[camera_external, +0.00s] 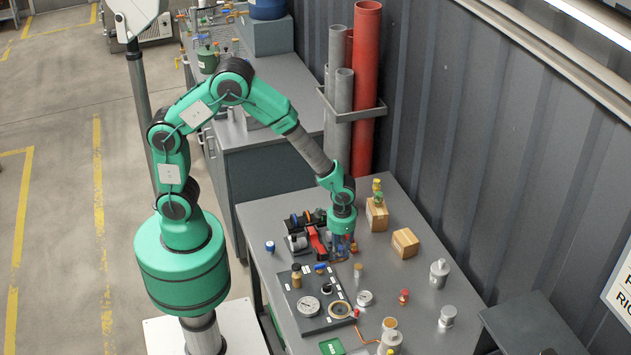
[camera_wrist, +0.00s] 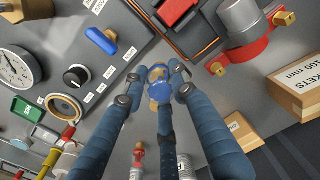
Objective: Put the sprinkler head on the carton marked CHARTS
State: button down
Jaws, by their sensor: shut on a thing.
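My gripper (camera_external: 342,248) points down low over the table, by the red clamp. In the wrist view its blue fingers (camera_wrist: 158,96) close around a small piece with brassy and blue parts, which I take for the sprinkler head (camera_wrist: 157,74). The fingers hide part of it. Two cartons stand right of my gripper. The farther carton (camera_external: 376,217) carries small brass and green fittings; in the wrist view its label (camera_wrist: 294,80) ends in "KETS" and "100 mm". The nearer carton (camera_external: 405,243) has a bare top and also shows in the wrist view (camera_wrist: 240,131). I cannot read CHARTS on either.
A panel with a gauge (camera_external: 308,306) and a black knob (camera_wrist: 76,76) lies left of my gripper. The red clamp (camera_wrist: 238,50) is close by. Red pipes (camera_external: 364,90) rise behind the table.

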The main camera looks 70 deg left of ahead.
jog(key=shift+w+r, duration=0.1)
jog(key=w+a+r+m+p, duration=0.1)
jog(key=w+a+r+p, duration=0.3)
jog(key=w+r+p, duration=0.3)
jog(key=shift+w+p, duration=2.15)
jog(key=shift+p, duration=0.35)
jog(key=shift+a, duration=0.1)
jog(key=shift+w, duration=0.1)
jog(key=p, duration=0.2)
send_over(406, 237)
jog(key=shift+w+f, duration=0.1)
jog(key=shift+f, duration=0.6)
jog(key=shift+f, duration=0.15)
jog(key=shift+f+p, duration=0.55)
jog(key=shift+f, duration=1.1)
